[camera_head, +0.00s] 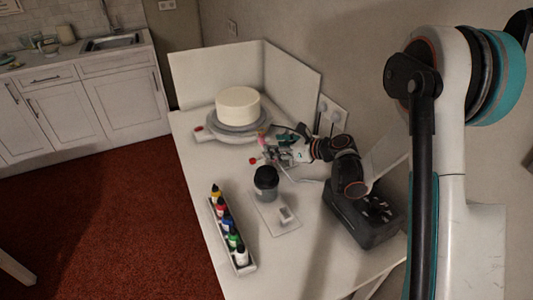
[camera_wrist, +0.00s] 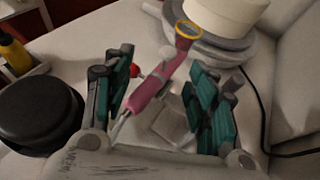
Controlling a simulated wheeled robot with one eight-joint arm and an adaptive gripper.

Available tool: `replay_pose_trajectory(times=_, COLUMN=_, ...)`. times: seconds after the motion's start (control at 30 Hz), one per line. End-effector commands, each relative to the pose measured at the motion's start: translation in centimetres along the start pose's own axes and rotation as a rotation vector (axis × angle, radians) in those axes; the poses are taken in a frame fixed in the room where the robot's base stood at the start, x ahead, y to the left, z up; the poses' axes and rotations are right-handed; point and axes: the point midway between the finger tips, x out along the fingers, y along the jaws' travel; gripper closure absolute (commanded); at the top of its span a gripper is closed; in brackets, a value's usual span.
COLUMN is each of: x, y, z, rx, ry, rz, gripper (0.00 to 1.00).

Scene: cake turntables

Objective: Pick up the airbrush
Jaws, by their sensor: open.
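The pink airbrush (camera_wrist: 150,88) has a yellow ring at its upper end and slants between the two green-padded fingers of my gripper (camera_wrist: 160,78) in the wrist view. The fingers are open, with a visible gap on each side of it. In the head view a small pink part of the airbrush (camera_head: 262,139) shows beside my gripper (camera_head: 274,150), close to the cake turntable. Its lower end is partly hidden by my gripper in the head view.
A white cake (camera_head: 238,104) sits on a grey turntable (camera_head: 225,130) behind. A dark-lidded jar (camera_head: 266,180) stands in front of my gripper. A tray of paint bottles (camera_head: 247,265) lies front left, and a black box (camera_head: 365,235) to the right. A dark cable (camera_wrist: 262,115) runs at the right.

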Motion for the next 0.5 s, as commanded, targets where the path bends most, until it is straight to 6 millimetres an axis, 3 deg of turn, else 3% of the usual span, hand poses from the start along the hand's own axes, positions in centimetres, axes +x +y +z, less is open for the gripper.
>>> replay_pose_trajectory(times=0.17, x=2.6, y=0.0, z=-0.4, rx=0.0, ry=0.0, rz=0.001, gripper=0.48)
replay_pose_trajectory(times=0.4, x=2.8, y=0.0, z=-0.2, rx=0.001, ry=0.0, rz=0.0, gripper=0.48)
replay_pose_trajectory(times=0.5, x=2.8, y=0.0, z=-0.2, rx=0.001, ry=0.0, rz=0.0, gripper=0.68)
